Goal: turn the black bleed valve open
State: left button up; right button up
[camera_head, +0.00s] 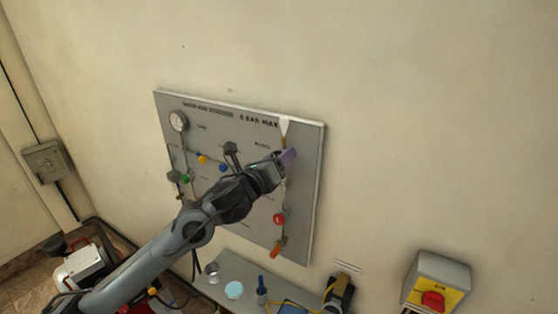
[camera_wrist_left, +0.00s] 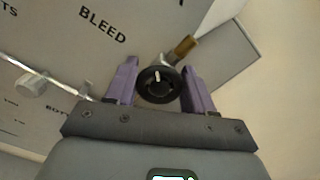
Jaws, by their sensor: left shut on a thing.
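The black bleed valve (camera_wrist_left: 158,88) is a round knob with a white mark, under the word BLEED on the grey panel (camera_head: 300,225). The mark points roughly upward in the left wrist view. My left gripper (camera_head: 288,157) has its purple fingers on either side of the knob and is shut on it; the fingers also show in the left wrist view (camera_wrist_left: 160,78). In the head view the knob is hidden by the gripper. A brass fitting with a white cone (camera_wrist_left: 210,28) sits just beyond the knob. My right gripper is not in view.
The panel also carries a gauge (camera_head: 178,121), a red knob (camera_head: 279,218), an orange handle (camera_head: 277,247) and several small coloured valves. A shelf below holds a blue bottle (camera_head: 261,291) and other items. A yellow box with a red knob (camera_head: 433,300) is at lower right.

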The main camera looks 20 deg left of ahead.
pick_arm(q)
jog(key=n, duration=0.2)
jog(key=shift+n, duration=0.4)
jog(key=n, duration=0.3)
jog(key=shift+n, duration=0.3)
jog(key=n+p, duration=0.1)
jog(key=n, duration=0.2)
jog(key=shift+a+n, duration=0.1)
jog(key=shift+n, duration=0.2)
jog(key=n+p, duration=0.1)
jog(key=n, duration=0.2)
jog(key=shift+n+p, duration=0.4)
jog(key=n+p, duration=0.1)
jog(key=n, duration=0.2)
jog(key=shift+f+n+p, duration=0.1)
jog(key=shift+n+p, duration=0.2)
jog(key=shift+p, duration=0.1)
jog(key=n+p, duration=0.2)
jog(key=n, duration=0.1)
jog(key=shift+n, duration=0.3)
jog(key=n+p, duration=0.1)
jog(key=n, duration=0.1)
jog(key=n+p, duration=0.1)
jog(key=n, duration=0.1)
jog(key=n+p, duration=0.1)
jog(key=n, duration=0.1)
jog(key=shift+f+p, duration=0.25)
jog(key=shift+p, duration=0.05)
jog(key=shift+c, duration=0.2)
jog(key=shift+f, duration=0.15)
